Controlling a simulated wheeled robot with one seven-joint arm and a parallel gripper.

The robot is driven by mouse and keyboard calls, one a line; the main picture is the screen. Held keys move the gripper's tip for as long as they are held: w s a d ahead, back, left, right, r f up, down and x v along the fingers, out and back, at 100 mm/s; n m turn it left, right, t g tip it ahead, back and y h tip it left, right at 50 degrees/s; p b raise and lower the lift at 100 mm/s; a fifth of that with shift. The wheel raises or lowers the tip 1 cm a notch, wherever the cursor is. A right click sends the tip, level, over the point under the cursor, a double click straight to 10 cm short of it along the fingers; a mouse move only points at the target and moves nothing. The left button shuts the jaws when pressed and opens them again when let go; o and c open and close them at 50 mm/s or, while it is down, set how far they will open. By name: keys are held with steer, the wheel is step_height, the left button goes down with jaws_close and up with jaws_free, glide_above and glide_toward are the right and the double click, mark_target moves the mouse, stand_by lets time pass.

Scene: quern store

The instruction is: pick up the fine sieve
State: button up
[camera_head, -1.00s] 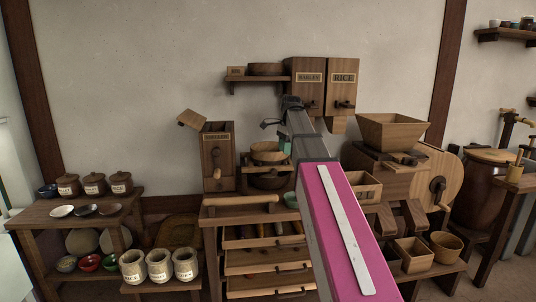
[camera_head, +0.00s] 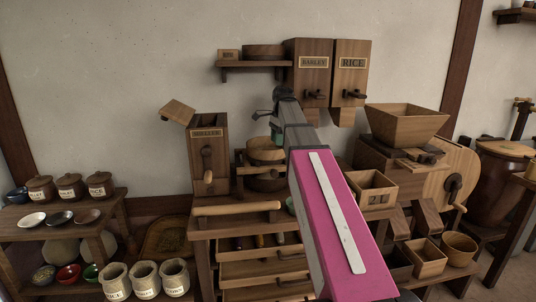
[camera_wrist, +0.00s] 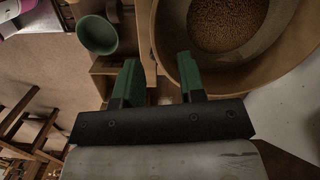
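A round wooden-rimmed sieve (camera_wrist: 281,50) fills the upper right of the wrist view, with a brown speckled surface inside; I cannot tell whether that is mesh or grain. In the head view a round wooden sieve (camera_head: 267,143) sits on a small stand behind the bench, partly hidden by my arm. No label shows whether it is the fine one. My gripper (camera_wrist: 161,80) has two green fingers spread apart with nothing between them. The right finger is close to the sieve's rim; I cannot tell whether it touches. In the head view my gripper (camera_head: 277,132) is just above the sieve, small and partly hidden.
A green bowl (camera_wrist: 97,35) lies left of my fingers. The huller box (camera_head: 208,155) stands left of the sieve, the barley bin (camera_head: 311,75) and rice bin (camera_head: 350,75) hang above right. A wooden hopper (camera_head: 405,124) stands right. A wall shelf (camera_head: 250,64) is overhead.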

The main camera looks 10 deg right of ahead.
mark_target(276, 162)
steer(key=f, duration=0.7)
steer(key=shift+s+a+f, duration=0.2)
steer(key=shift+s+a, duration=0.1)
steer(key=shift+a, duration=0.1)
jaws_close()
